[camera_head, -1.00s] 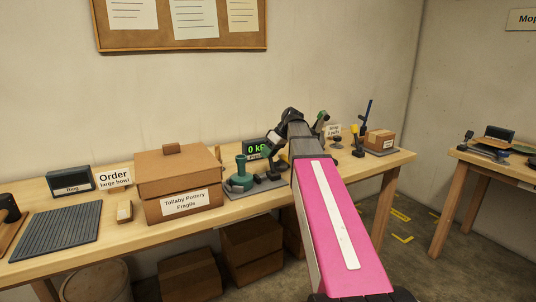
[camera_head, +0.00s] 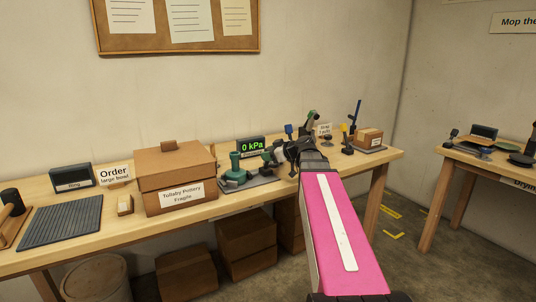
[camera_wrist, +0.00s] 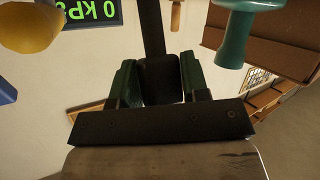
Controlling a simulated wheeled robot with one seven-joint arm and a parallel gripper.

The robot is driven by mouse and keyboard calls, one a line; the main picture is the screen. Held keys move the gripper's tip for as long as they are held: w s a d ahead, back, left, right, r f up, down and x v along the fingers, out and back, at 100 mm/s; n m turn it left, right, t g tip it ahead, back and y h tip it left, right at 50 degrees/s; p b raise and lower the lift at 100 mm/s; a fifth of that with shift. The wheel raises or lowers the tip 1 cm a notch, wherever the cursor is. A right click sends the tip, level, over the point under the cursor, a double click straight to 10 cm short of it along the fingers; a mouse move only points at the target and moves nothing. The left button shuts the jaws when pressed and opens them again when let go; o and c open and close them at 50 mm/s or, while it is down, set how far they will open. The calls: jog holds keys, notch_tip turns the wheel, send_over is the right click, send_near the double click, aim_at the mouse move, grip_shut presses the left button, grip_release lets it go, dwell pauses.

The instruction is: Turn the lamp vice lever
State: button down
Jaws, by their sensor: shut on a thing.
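My gripper (camera_head: 287,152) is over the middle of the long workbench, beside the "0 kPa" display. In the wrist view its green-padded fingers (camera_wrist: 157,80) are closed on the sides of a dark lever (camera_wrist: 152,28), whose bar runs up out of the picture. I take this for the vice lever, but its base and the lamp vice cannot be made out. In the head view my gripper and forearm hide the held part.
A teal pump-like device (camera_head: 236,168) and the display (camera_head: 251,145) stand left of my gripper. A blue-topped lever (camera_head: 289,131), a green-topped device (camera_head: 311,119) and a yellow-topped lever (camera_head: 344,129) stand close behind and right. A cardboard box (camera_head: 175,182) is further left.

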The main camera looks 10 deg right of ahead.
jog(key=shift+s+d+f+t+y, duration=0.15)
jog(key=shift+s+f+t+y, duration=0.05)
jog(key=shift+s+t+y, duration=0.25)
dwell(0.4)
jog(key=c, duration=0.6)
grip_release()
jog(key=shift+s+d, duration=0.1)
jog(key=shift+n, duration=0.3)
jog(key=v, duration=1)
jog(key=shift+s+d, duration=0.2)
jog(key=shift+s, duration=0.05)
